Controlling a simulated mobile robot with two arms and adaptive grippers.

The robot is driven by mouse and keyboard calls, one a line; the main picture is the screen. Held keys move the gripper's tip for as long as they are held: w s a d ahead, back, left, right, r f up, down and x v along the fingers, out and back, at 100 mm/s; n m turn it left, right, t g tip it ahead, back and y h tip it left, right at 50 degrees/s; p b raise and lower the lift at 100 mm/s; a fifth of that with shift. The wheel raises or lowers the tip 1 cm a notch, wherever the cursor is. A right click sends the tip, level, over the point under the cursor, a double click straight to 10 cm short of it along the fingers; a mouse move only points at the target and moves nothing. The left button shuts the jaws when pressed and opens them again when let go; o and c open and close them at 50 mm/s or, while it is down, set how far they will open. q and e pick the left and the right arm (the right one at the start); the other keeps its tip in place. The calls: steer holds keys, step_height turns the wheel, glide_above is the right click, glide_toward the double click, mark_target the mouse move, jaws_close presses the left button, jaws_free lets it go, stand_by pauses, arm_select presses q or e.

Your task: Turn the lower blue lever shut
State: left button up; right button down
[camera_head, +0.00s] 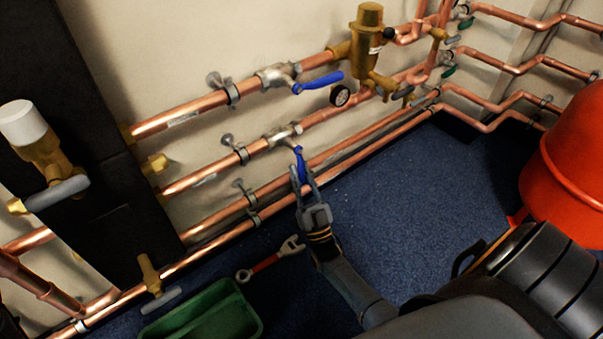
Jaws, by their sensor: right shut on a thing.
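The lower blue lever (301,166) is on a silver valve on the second copper pipe from the top. It points down, across the pipe. My right gripper (302,182) reaches up from below with its fingers on either side of the lever's lower end, shut on it. The upper blue lever (318,83) sits on the pipe above and lies roughly along that pipe, pointing right. My left gripper is not in view.
A green tray (248,324) and a red-handled wrench (270,260) lie on the blue floor below the pipes. A red bucket-like object (565,165) stands at the right. A brass filter unit (368,40) and gauge (340,95) sit right of the levers. Floor at centre right is clear.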

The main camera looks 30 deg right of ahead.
mark_target(299, 162)
steer(key=c, duration=1.3)
jaws_free()
steer(key=shift+a+f, duration=0.15)
steer(key=shift+a, duration=0.15)
step_height(299, 162, up, 10)
steer(key=shift+r, duration=0.1)
